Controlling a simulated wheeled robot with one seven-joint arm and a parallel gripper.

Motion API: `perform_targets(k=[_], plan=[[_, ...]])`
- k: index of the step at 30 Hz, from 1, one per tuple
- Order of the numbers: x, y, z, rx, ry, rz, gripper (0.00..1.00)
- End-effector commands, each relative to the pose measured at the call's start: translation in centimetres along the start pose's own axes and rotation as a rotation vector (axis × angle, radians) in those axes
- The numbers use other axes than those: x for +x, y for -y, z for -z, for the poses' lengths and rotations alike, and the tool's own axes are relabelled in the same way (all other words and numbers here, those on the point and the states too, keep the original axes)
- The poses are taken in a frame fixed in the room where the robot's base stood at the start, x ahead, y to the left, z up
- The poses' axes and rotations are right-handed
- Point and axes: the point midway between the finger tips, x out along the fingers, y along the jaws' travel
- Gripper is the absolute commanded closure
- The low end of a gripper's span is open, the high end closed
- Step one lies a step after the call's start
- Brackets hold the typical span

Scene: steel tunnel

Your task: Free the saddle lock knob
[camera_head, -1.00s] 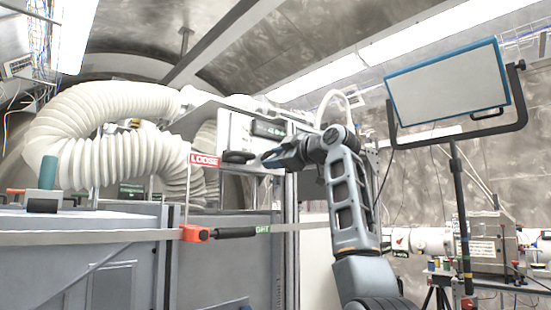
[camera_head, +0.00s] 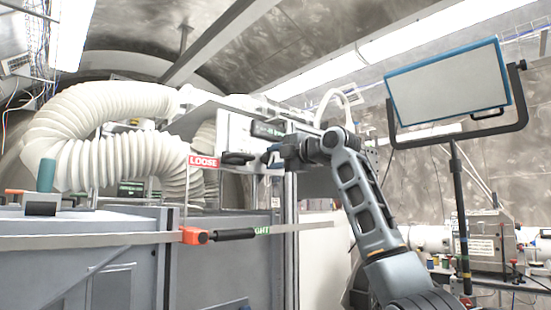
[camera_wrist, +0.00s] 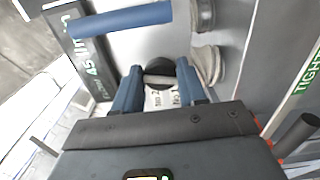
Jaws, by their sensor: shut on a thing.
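In the wrist view a dark round knob (camera_wrist: 160,66) sits between the two blue fingers of my gripper (camera_wrist: 158,78), which is shut on it. A pale plate with small printed marks shows just below the knob. In the head view my gripper (camera_head: 270,155) is at the right part of the white panel (camera_head: 235,130), its fingertips small and partly hidden. A black knob-like part (camera_head: 237,158) stands on that panel, left of my fingers. I cannot tell whether it is the gripped one.
A red LOOSE sign (camera_head: 203,161) stands left of the panel. Below it a rail carries an orange clamp (camera_head: 194,235) with a black handle (camera_head: 235,234). A white ribbed hose (camera_head: 95,125) curves at left. A framed lamp panel (camera_head: 447,82) stands at right.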

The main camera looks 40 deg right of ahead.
Motion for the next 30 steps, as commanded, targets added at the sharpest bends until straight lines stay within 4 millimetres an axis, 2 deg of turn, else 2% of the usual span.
perform_targets(k=[17,18,25,30], plan=[[0.09,0.36,0.20,-0.032,-0.005,0.008,0.89],[0.09,0.36,0.20,-0.031,-0.005,0.008,0.56],[0.05,0.20,0.12,-0.031,-0.003,0.004,0.34],[0.03,0.12,0.07,-0.031,-0.002,0.003,0.33]])
